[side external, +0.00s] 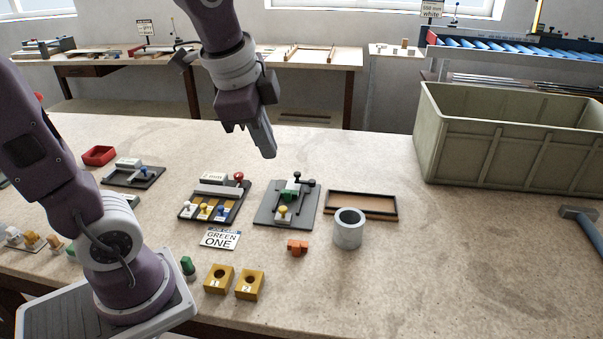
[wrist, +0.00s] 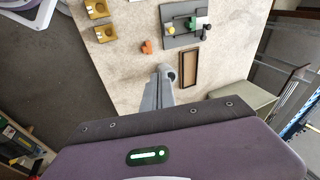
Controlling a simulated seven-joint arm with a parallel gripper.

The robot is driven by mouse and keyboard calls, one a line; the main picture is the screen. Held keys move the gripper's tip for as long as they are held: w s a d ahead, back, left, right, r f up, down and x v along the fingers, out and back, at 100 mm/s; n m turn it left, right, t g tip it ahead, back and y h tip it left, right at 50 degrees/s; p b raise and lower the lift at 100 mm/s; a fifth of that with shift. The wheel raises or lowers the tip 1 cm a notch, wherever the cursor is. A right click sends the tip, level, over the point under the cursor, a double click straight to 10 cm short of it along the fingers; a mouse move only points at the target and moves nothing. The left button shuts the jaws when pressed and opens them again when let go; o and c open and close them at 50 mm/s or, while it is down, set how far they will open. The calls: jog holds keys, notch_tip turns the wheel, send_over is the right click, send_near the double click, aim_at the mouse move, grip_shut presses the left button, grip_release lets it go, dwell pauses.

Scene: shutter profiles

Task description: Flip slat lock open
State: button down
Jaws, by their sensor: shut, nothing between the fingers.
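A flat grey fixture plate (side external: 268,215) lies on the table right of centre. It carries a green block (side external: 290,196), a yellow knob (side external: 282,211) and small black-knobbed levers (side external: 297,177). I cannot tell which of these parts is the slat lock. In the wrist view the plate (wrist: 180,41) is at the top, with the green block (wrist: 190,22) on it. My gripper (side external: 268,152) hangs above and behind the plate, apart from everything. Its fingers are together and empty; they also show in the wrist view (wrist: 161,72).
A black board (side external: 188,213) with colored knobs and a red knob lies left of the plate. A card reading "GREEN ONE" (side external: 220,239) lies in front. A grey ring (side external: 349,229), wooden-floored tray (side external: 362,204), orange piece (side external: 297,247) and yellow blocks (side external: 219,280) are nearby. A large bin (side external: 510,145) stands right.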

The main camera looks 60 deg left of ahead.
jog(key=w+a+f+m+g+y, duration=0.1)
jog(key=w+a+f+m, duration=0.4)
jog(key=w+f+m, duration=0.1)
jog(key=w+a+f+m+g, duration=0.2)
jog(key=w+a+f+m, duration=0.3)
jog(key=w, duration=0.5)
jog(key=m, duration=0.2)
jog(key=shift+w+a+f+m+y, duration=0.25)
jog(key=shift+w+f+m+y, duration=0.1)
jog(key=shift+m+y, duration=0.05)
jog(key=x, duration=1)
jog(key=shift+s+f, duration=0.1)
jog(key=a, duration=0.1)
jog(key=w+a, duration=0.1)
jog(key=shift+a+f, duration=0.2)
jog(key=shift+a, duration=0.05)
jog(key=shift+w+a+f, duration=0.1)
jog(key=shift+w+a, duration=0.1)
jog(key=shift+a, duration=0.4)
